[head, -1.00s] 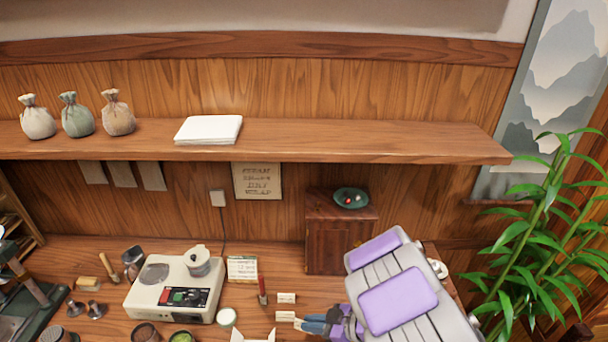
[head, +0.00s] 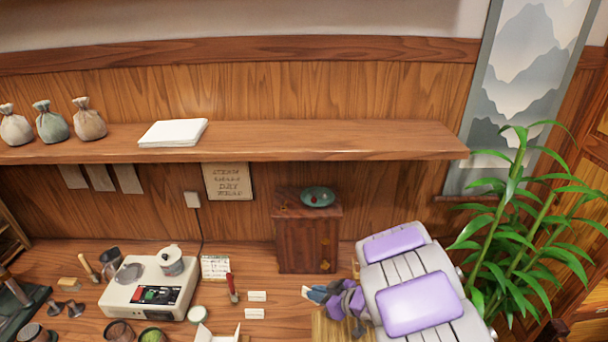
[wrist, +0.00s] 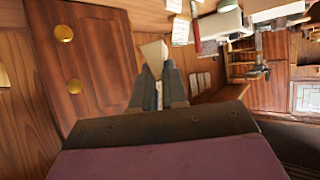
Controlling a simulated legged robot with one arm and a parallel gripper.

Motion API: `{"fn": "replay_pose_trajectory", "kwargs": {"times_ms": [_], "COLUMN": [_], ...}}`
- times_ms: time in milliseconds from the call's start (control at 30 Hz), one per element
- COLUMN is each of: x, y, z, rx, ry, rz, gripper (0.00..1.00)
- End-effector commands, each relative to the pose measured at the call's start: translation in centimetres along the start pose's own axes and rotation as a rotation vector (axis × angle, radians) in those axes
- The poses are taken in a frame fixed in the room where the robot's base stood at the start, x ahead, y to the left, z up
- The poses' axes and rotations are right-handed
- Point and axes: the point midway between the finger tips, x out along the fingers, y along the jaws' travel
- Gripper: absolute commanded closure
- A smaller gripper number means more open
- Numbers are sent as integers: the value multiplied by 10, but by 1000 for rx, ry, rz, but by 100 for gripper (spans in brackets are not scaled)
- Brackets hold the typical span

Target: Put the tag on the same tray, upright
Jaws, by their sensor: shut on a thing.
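My gripper (head: 313,294) is shut on a small cream tag (head: 306,291), above the bench right of two other white tags. In the wrist view the held tag (wrist: 154,51) sticks out beyond the fingertips (wrist: 157,85). The two other tags, an upper one (head: 257,296) and a lower one (head: 254,313), are on the bench. A light wooden slatted piece (head: 328,328), perhaps a tray, shows below my gripper and is partly hidden by my arm and the frame edge. I cannot tell which tray is meant.
A dark wooden cabinet (head: 308,243) with a green dish (head: 318,197) on it stands behind my gripper. A shelf (head: 330,140) runs above.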

Motion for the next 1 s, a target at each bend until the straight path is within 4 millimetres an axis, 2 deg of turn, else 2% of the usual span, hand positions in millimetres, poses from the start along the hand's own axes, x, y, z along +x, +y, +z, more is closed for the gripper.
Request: {"fn": "replay_pose_trajectory", "kwargs": {"times_ms": [233,400,500,700,1000], "x": [-2,-20,-32,-47,-55], "y": [57,99,115,131,133], "z": [-34,-51,-56,-59,-63], "rx": [116,225,280,362,422], "ry": [5,7,8,2,0], "rz": [221,411,508,656,780], "gripper": [100,100,100,100,100]}}
